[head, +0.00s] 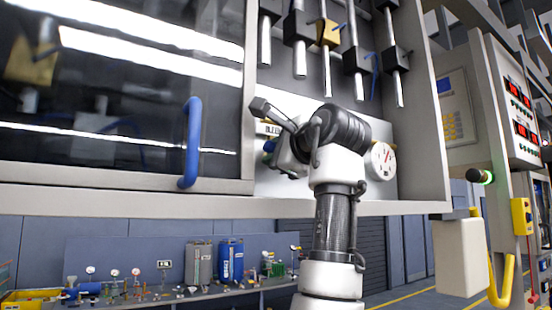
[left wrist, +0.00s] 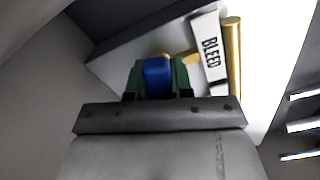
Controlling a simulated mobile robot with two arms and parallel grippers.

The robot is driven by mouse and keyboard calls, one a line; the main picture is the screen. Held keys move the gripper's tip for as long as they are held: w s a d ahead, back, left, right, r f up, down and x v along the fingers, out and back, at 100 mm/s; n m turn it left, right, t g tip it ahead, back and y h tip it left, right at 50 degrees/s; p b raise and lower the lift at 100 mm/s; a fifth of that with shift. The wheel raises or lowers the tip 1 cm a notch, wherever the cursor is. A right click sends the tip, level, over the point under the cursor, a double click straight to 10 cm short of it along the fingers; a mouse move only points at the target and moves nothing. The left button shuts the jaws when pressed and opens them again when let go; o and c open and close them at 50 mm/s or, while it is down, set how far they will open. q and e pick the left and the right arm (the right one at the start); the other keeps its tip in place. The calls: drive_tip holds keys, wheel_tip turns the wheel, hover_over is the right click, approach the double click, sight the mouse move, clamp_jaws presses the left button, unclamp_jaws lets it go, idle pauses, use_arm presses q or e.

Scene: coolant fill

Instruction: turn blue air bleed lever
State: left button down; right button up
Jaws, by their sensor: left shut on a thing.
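The blue air bleed lever (left wrist: 157,76) shows in the left wrist view between the two green fingertips of my left gripper, just left of a white "BLEED" label (left wrist: 209,46). My left gripper (head: 271,152) is shut on the lever inside the open cabinet, low at its left side. In the head view my wrist covers most of the lever, and only a small blue bit shows. I cannot tell the lever's angle from there. My right gripper is in neither view.
A brass pipe (left wrist: 232,60) runs beside the label. A round white gauge (head: 383,161) sits right of my wrist. The glass door with a blue handle (head: 191,142) is at the left. Several rods hang above. A control box (head: 512,100) stands at the right.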

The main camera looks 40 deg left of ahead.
use_arm(q)
drive_tip(key=m+b, duration=0.1)
drive_tip(key=m, duration=0.2)
drive_tip(key=shift+w+f+m, duration=0.1)
drive_tip(key=shift+m, duration=0.3)
drive_tip(key=m+b, duration=0.1)
drive_tip(key=m, duration=0.1)
drive_tip(key=shift+m, duration=0.4)
drive_tip(key=m+b, duration=0.1)
drive_tip(key=m, duration=0.4)
drive_tip(key=shift+w+d, duration=0.1)
drive_tip(key=shift+w, duration=0.05)
drive_tip(key=shift+w+m+b, duration=0.1)
drive_tip(key=shift+m+b, duration=0.45)
drive_tip(key=shift+m, duration=0.65)
drive_tip(key=shift+r, duration=0.2)
drive_tip(key=c, duration=1)
unclamp_jaws()
drive_tip(key=shift+d+r, duration=0.1)
